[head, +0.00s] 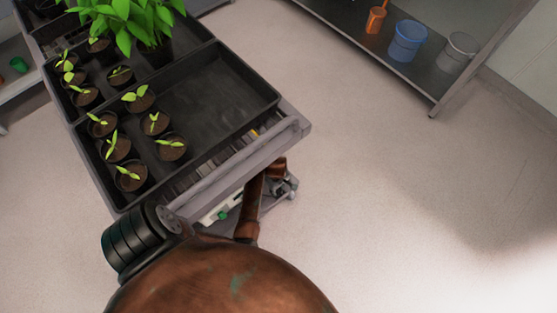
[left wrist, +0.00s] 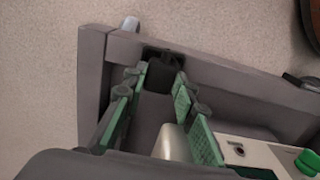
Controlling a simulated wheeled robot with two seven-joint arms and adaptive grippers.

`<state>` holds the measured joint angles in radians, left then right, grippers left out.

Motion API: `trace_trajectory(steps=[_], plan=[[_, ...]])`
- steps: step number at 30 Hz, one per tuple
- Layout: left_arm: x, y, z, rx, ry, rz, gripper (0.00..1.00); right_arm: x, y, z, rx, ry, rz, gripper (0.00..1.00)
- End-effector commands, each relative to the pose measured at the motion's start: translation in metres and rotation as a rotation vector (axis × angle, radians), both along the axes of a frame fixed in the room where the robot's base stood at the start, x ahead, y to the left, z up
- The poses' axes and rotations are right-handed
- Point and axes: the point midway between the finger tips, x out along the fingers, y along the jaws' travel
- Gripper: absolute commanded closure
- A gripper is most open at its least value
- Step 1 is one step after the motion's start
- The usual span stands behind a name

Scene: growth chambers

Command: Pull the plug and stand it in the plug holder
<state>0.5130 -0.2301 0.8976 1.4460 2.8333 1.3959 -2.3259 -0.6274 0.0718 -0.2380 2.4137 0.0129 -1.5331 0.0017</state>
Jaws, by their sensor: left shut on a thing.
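In the left wrist view, my left gripper (left wrist: 156,76) has green-padded fingers on either side of a small black block, which looks like the plug (left wrist: 160,77). It is shut on it. The plug is at the corner of a grey frame. A pale rounded metal piece (left wrist: 172,143) lies between the finger bases. A white box (left wrist: 240,152) with a small round socket and a green knob (left wrist: 308,162) is at the lower right. In the head view this green knob (head: 222,215) shows under the trolley's edge. I cannot make out the plug holder. My right gripper is not in view.
A grey trolley (head: 300,128) carries black trays (head: 225,85) with several potted seedlings and a leafy plant (head: 130,20). A shelf (head: 435,95) at the upper right holds an orange cup, a blue bucket (head: 407,41) and a grey bucket. The floor between is clear.

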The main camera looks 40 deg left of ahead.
Motion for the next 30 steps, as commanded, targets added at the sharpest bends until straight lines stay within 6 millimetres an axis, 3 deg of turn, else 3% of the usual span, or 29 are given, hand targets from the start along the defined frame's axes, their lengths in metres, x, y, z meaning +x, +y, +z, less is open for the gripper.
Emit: trace_trajectory(steps=[30], plan=[[0.0003,0.0004,-0.0071,0.001,-0.001,0.000,1.00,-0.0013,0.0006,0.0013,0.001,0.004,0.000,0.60]])
